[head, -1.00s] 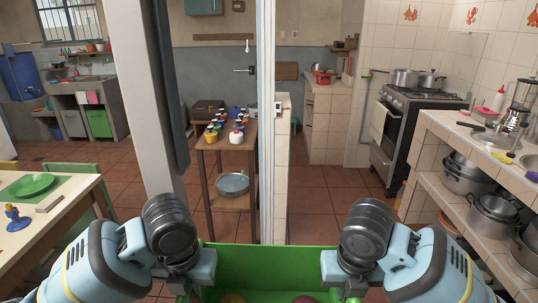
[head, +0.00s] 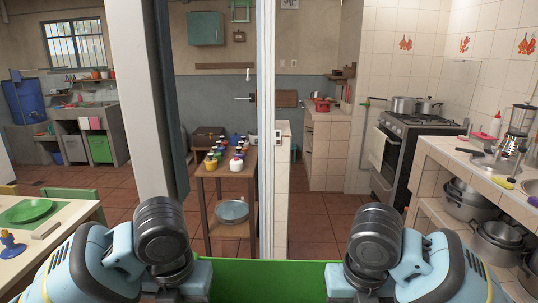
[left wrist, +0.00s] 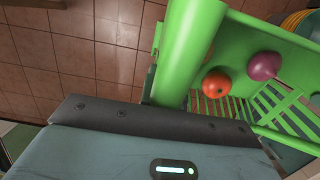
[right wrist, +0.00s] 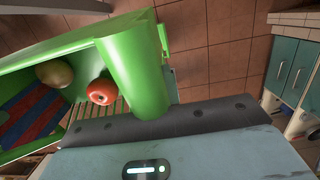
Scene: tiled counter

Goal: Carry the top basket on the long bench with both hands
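A green basket (head: 265,280) is at the bottom middle of the head view, between my two grippers; only its near wall and rim show there. My left gripper (head: 199,280) is at its left end and my right gripper (head: 336,280) at its right end. Both wrist views show the thick green rim running into the jaws, with tiled floor below. The left wrist view shows a red-orange round item (left wrist: 216,83) and a purple one (left wrist: 264,66) inside. The right wrist view shows a red one (right wrist: 101,91) and a yellowish one (right wrist: 55,72). The fingertips are hidden.
A white post (head: 266,130) and a wooden shelf (head: 228,178) with jars stand ahead. A table with a green plate (head: 29,211) is on the left. A tiled counter (head: 465,160) with pots is on the right, a stove (head: 405,150) beyond. Open floor (head: 330,215) lies right of the post.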

